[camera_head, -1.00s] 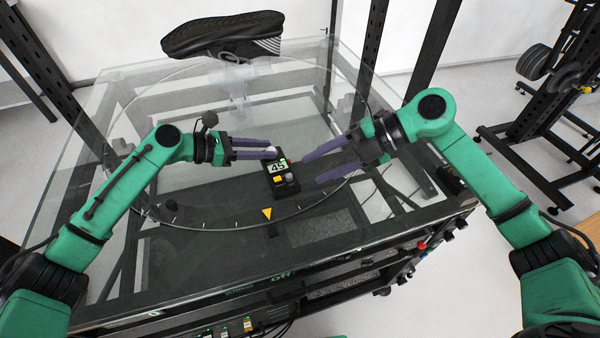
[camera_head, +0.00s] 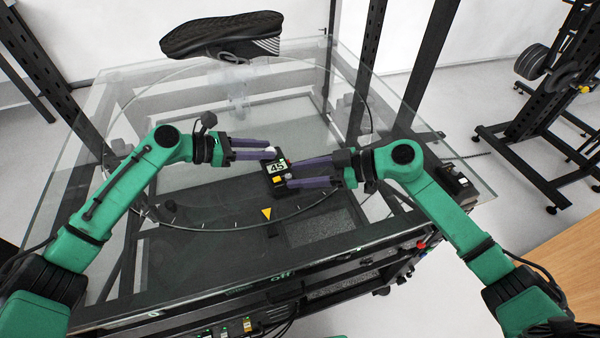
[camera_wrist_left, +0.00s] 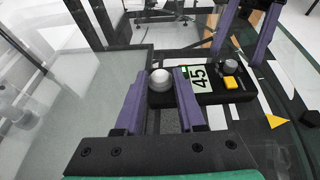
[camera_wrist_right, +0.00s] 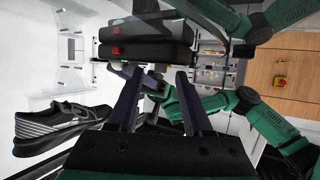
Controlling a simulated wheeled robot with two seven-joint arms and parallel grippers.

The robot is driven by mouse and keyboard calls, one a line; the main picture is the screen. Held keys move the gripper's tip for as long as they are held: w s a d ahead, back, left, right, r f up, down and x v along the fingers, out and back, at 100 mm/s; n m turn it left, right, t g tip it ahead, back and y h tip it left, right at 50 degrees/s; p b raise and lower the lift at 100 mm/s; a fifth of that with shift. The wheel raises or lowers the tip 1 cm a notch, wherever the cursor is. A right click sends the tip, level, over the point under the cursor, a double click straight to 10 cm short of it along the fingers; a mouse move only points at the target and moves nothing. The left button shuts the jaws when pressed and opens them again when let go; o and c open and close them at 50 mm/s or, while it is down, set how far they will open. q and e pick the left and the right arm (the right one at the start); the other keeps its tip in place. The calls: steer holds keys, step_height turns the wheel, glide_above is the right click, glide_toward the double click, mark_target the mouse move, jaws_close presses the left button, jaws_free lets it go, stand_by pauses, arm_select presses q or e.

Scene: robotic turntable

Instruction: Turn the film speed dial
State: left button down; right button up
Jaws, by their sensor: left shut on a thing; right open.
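A small black control box (camera_head: 277,168) lies on the glass turntable, with a "45" display, a yellow button (camera_wrist_left: 231,83), a pale round knob (camera_wrist_left: 160,78) at one end and a grey knob (camera_wrist_left: 232,67) at the other. No label shows which knob is the film speed dial. My left gripper (camera_head: 271,152) is shut on the pale knob, its fingers on both sides of it. My right gripper (camera_head: 289,173) is open, fingertips at the box's right edge near the grey knob. In the right wrist view its fingers (camera_wrist_right: 157,80) are apart; the grey knob is not clear there.
A black shoe (camera_head: 222,35) hangs above the turntable's back edge. A yellow triangle marker (camera_head: 267,213) is on the front rim. Dark metal posts (camera_head: 368,65) stand behind. The glass left of the box is clear.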

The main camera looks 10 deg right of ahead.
steer(key=shift+w+a+f, duration=0.1)
steer(key=shift+a, duration=0.15)
jaws_close()
steer(key=shift+w+n+g, duration=0.1)
steer(key=shift+n+g, duration=0.3)
steer(key=shift+g, duration=0.1)
steer(key=n+g, duration=0.2)
steer(key=g, duration=0.1)
steer(key=shift+w+d+n, duration=0.1)
steer(key=shift+w+n, duration=0.25)
steer(key=shift+n, duration=0.05)
steer(key=shift+w+n+g+h, duration=0.15)
steer(key=shift+n+g, duration=0.7)
steer(key=shift+g, duration=0.1)
steer(key=shift+w+n+g+h, duration=0.15)
steer(key=shift+n+g+h, duration=0.05)
steer(key=shift+n+g, duration=0.7)
steer(key=shift+w+n+g+h, duration=0.15)
steer(key=shift+n+g, duration=0.6)
steer(key=shift+g, duration=0.3)
